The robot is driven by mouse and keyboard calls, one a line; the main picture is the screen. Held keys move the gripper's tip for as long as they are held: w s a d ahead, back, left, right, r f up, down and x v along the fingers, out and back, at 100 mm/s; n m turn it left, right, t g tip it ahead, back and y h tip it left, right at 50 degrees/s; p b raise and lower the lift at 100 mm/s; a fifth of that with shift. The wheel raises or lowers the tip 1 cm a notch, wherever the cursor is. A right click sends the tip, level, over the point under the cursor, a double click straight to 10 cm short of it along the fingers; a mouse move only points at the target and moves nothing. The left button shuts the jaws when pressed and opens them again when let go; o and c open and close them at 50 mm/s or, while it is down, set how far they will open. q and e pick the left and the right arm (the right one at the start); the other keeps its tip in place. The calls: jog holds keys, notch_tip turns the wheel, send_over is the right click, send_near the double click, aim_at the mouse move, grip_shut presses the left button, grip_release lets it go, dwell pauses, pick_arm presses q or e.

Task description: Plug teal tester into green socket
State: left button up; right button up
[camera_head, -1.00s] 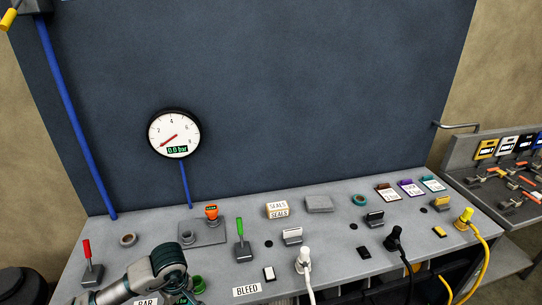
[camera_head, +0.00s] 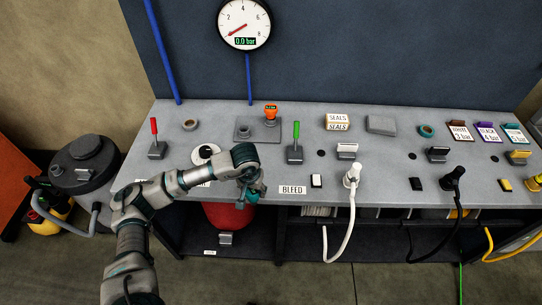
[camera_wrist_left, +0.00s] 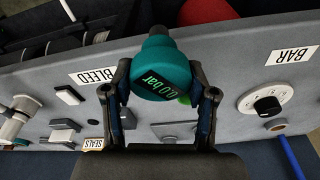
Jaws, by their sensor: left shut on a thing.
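The teal tester (camera_wrist_left: 163,70) is gripped between the two fingers of my left gripper (camera_wrist_left: 160,95) in the left wrist view, its display reading 0.0 bar. In the head view my left gripper (camera_head: 250,188) is at the bench's front edge, left of the BLEED label, with a little of the teal tester (camera_head: 250,197) showing below it. I cannot make out the green socket in the head view; my gripper and forearm cover that part of the bench. A small green patch shows behind the tester in the wrist view, too hidden to identify. My right gripper is not in view.
A green-handled lever (camera_head: 296,136) stands right of my gripper, a red-handled lever (camera_head: 155,138) to the left. An orange tester (camera_head: 270,113) stands on a grey plate behind, beside an empty holder. A white plug (camera_head: 351,178) with cable hangs at the front edge. A red tank (camera_head: 230,215) is below.

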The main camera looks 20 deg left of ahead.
pick_arm(q)
jog(key=w+a+r+n+t+p, duration=0.1)
jog(key=w+a+r, duration=0.2)
jog(key=w+r, duration=0.2)
jog(key=w+a+r+p, duration=0.1)
jog(key=w+a+r, duration=0.2)
jog(key=w+r, duration=0.2)
jog(key=s+b+x, duration=0.1)
jog(key=b+x, duration=0.3)
jog(key=x, duration=0.2)
jog(key=shift+s+f+b, duration=0.25)
jog(key=shift+b, duration=0.1)
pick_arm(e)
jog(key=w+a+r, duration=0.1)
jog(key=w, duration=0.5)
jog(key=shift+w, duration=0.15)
pick_arm(q)
jog(key=shift+d, duration=0.1)
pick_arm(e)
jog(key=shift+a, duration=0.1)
pick_arm(q)
jog(key=shift+f, duration=0.15)
jog(key=shift+f, duration=0.1)
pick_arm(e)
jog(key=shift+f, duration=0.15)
pick_arm(q)
jog(key=shift+f+b, duration=0.45)
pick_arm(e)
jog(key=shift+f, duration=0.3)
